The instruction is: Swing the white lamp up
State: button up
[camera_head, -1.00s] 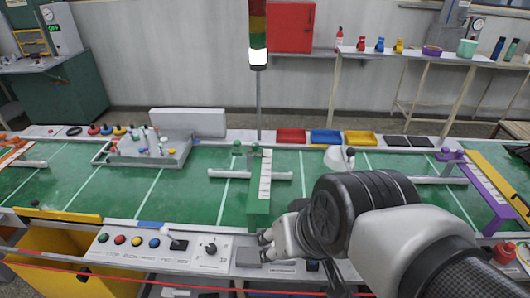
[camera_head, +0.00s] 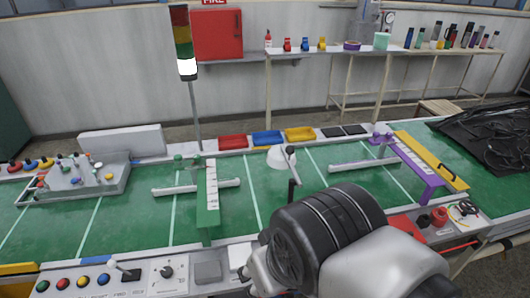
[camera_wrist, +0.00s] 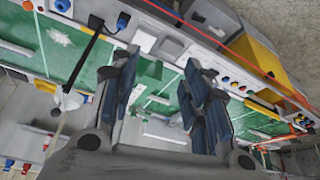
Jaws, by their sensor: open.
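The white lamp (camera_head: 281,158) has a rounded white shade over the green table, with a jointed dark arm running from it toward the front edge, partly hidden behind my arm. In the wrist view the white shade (camera_wrist: 70,100) is at left, tilted, with its black arm leading up to the table's edge. My gripper (camera_wrist: 160,62) shows in the wrist view with two dark fingers spread apart and nothing between them. It is apart from the lamp, to one side of it. In the head view my arm hides most of the gripper.
The green table carries a green stand (camera_head: 208,195) and a purple stand (camera_head: 418,168). Red, blue and yellow trays (camera_head: 268,138) line its back edge. A signal tower (camera_head: 184,40) rises behind. A control panel (camera_head: 110,278) with buttons lies at front left. Black cables (camera_head: 495,130) lie at right.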

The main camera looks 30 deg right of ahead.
aim_at(282, 157)
jog(key=i+l+z, duration=0.15)
jog(key=l, duration=0.25)
jog(key=i+l+z, duration=0.15)
jog(key=l, duration=0.2)
jog(key=l+z, duration=0.15)
jog(key=l, duration=0.25)
jog(key=i+z, duration=0.1)
jog(key=i, duration=0.2)
